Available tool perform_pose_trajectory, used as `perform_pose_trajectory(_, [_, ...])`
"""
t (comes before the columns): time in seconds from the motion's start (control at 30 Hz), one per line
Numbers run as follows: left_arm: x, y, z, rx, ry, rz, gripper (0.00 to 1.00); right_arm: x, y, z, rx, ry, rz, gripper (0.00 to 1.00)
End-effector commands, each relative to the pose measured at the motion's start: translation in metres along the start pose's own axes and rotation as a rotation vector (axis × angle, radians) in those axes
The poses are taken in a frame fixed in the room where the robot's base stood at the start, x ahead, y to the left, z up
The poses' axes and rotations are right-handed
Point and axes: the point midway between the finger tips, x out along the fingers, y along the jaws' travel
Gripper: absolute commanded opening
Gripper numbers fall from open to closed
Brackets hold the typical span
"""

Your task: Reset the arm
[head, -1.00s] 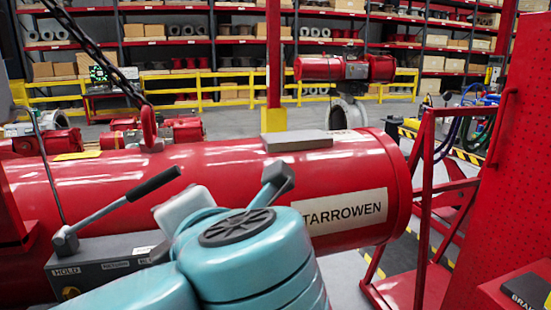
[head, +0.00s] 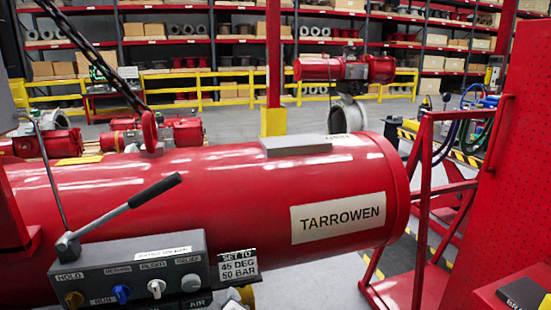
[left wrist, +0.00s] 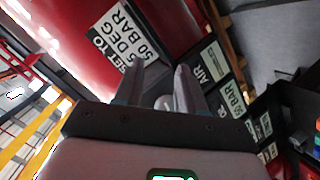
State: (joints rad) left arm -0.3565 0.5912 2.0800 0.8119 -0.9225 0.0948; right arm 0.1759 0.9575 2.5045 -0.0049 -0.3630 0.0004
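A red TARROWEN actuator cylinder (head: 240,170) fills the middle of the head view. A grey control box (head: 130,262) at its front left carries yellow, blue, white and grey knobs (head: 156,288). A black-gripped hand lever (head: 125,208) slants up to the right from the box's left end. A tag (head: 238,265) reads SET TO 45 DEG 50 BAR. In the left wrist view my left gripper (left wrist: 160,85) has two fingers apart, pointing toward the tag and panel labels. A small pale round thing (left wrist: 163,102) shows between them; I cannot tell whether they touch it. My right gripper is not in view.
A chain with a red hook (head: 149,128) hangs at the cylinder's top. A grey block (head: 296,145) sits on the cylinder. A red frame (head: 422,190) and red perforated panel (head: 510,170) stand at the right. Yellow railing (head: 230,90) and shelves are behind.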

Motion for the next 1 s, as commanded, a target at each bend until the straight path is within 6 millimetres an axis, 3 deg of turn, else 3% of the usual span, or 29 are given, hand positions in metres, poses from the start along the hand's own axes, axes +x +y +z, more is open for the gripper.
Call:
perform_pose_trajectory(0.03, [0.007, -0.037, 0.024, 0.088, -0.098, -0.042, 0.39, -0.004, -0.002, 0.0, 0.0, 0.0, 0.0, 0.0])
perform_pose_trajectory(0.17, [-0.002, -0.127, 0.088, 0.269, -0.379, -0.116, 0.39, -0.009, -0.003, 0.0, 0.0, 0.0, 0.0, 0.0])
perform_pose_trajectory(0.3, [-0.047, -0.215, 0.148, 0.397, -0.706, -0.179, 0.39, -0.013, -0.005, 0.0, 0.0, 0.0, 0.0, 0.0])
perform_pose_trajectory(0.43, [-0.106, -0.271, 0.186, 0.457, -0.979, -0.205, 0.39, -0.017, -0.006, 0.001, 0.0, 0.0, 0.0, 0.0])
perform_pose_trajectory(0.5, [-0.133, -0.289, 0.198, 0.472, -1.089, -0.207, 0.39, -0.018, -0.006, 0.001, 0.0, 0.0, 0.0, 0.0])
perform_pose_trajectory(0.63, [-0.164, -0.305, 0.209, 0.483, -1.209, -0.201, 0.39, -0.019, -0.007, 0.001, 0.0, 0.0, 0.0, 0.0])
perform_pose_trajectory(0.73, [-0.172, -0.309, 0.212, 0.487, -1.24, -0.197, 0.39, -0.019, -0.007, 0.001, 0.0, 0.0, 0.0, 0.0])
perform_pose_trajectory(1.0, [-0.172, -0.308, 0.212, 0.488, -1.237, -0.196, 0.39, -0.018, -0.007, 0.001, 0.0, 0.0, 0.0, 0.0])
